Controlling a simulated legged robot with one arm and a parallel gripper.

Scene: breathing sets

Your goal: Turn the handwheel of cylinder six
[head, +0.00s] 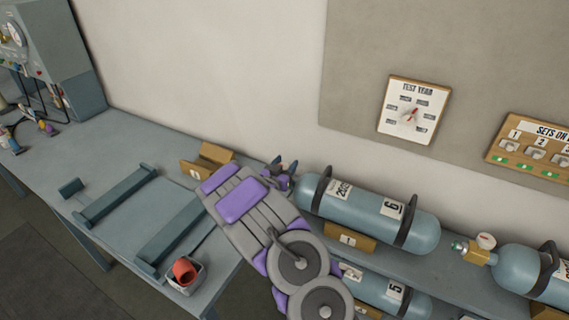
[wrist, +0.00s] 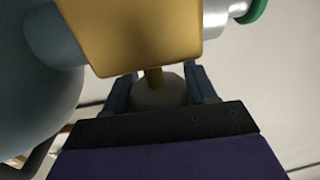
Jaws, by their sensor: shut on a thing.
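Cylinder six (head: 425,228) is a blue-grey bottle with a "6" label, lying on its side in dark straps, its valve end to the left. In the wrist view its rounded body (wrist: 38,95) fills the left side. The brass valve block (wrist: 130,35) is at the top. A short stem runs from the block to the round, dull handwheel (wrist: 160,95). My gripper (wrist: 162,90) is shut on the handwheel, one blue finger on each side. In the head view my gripper (head: 281,175) is at the cylinder's left end; my purple-and-grey arm hides the handwheel there.
Cylinder five (head: 375,288) lies just below, partly behind my arm. Another cylinder (head: 515,265) with a gauge is at the right. The bench (head: 130,142) holds racks and a small box with a red item (head: 184,270). A "TEST YEAR" board (head: 413,110) hangs above.

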